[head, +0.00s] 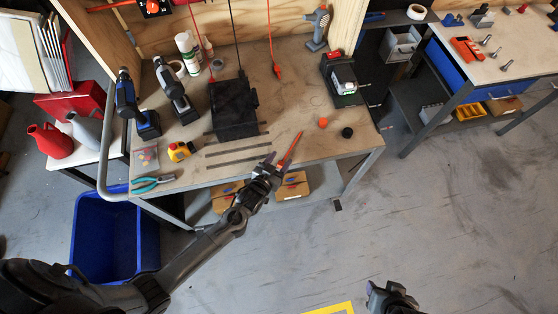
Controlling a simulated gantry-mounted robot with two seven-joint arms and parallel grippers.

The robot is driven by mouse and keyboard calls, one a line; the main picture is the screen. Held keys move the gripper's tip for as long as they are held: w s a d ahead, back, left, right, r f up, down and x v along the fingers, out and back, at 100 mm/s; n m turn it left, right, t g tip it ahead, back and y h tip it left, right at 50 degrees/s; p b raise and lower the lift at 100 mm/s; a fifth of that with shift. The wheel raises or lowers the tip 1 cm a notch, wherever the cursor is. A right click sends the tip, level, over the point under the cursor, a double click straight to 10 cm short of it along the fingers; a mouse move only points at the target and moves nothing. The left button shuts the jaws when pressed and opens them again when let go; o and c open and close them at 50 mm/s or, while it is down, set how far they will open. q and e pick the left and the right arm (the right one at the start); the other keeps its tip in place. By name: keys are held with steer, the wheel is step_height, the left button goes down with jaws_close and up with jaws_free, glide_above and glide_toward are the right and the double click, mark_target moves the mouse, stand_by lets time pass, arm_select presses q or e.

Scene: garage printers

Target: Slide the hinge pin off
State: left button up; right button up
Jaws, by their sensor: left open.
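My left gripper (275,164) is open at the front edge of the wooden workbench (300,105). A thin orange rod-like piece (291,148) shows right beside its fingertips, slanting up and to the right. I cannot tell whether the rod lies between the fingers or just beyond them, or whether it is the hinge pin. Several dark flat bars (238,151) lie on the bench to the left of the gripper. No hinge can be made out clearly. My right gripper (388,297) is low at the bottom edge, over the floor and away from the bench; its fingers are too unclear to read.
A black box (233,110), two drills (126,100), a yellow tape measure (180,151) and pliers (152,184) stand or lie on the bench. An orange cap (323,122) and a black cap (347,132) are to the right. A blue bin (88,235) stands below.

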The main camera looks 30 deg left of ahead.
arm_select(q)
steer(key=s+a+r+g, duration=0.1)
steer(key=s+r+g, duration=0.3)
steer(key=s, duration=0.4)
steer(key=s+a+r+m+g, duration=0.1)
steer(key=s+r+g, duration=0.25)
steer(key=s, duration=0.45)
steer(key=s+a+r+g, duration=0.1)
steer(key=s+r+g, duration=0.2)
steer(key=s+r, duration=0.35)
steer(key=w+p+v, duration=0.2)
steer(key=p+v, duration=0.6)
steer(key=p, duration=0.2)
steer(key=w+d+r+p+v, duration=0.1)
steer(key=p+v, duration=0.8)
steer(key=p, duration=0.1)
steer(key=shift+w+r+y, duration=0.3)
steer(key=shift+r, duration=0.05)
steer(key=shift+d+g, duration=0.15)
steer(key=shift+g, duration=0.1)
